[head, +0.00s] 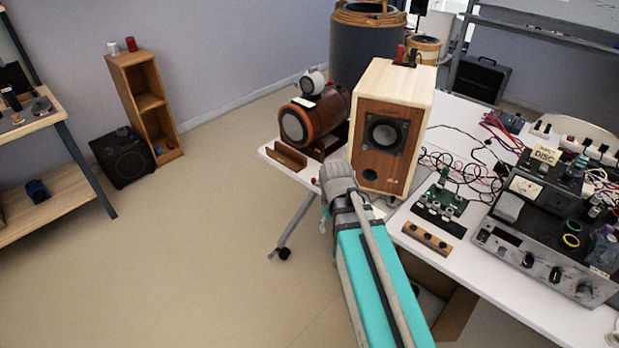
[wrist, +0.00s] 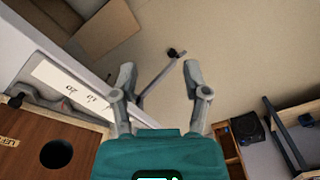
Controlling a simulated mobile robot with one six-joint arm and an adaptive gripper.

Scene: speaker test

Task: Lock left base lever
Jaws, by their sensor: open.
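My gripper (wrist: 159,75) is open and empty in the wrist view, its fingers spread over the table's edge and the floor beyond. In the head view my gripper (head: 335,178) is at the front edge of the white table (head: 410,228), just left of the wooden speaker (head: 365,168). In the wrist view the speaker's brown panel (wrist: 50,128) is at lower left, with a dark round hole and a partly cut-off label. A grey part with a reddish spot (wrist: 38,100) lies along the panel's edge; I cannot tell whether it is the lever or how it is set. My arm hides part of the speaker's foot.
A brown cylindrical device (head: 312,122) stands left of the speaker. A green circuit board (head: 440,200), cables and a metal amplifier (head: 530,262) are to the right. A white marked strip (wrist: 72,90) lies near the table's edge.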

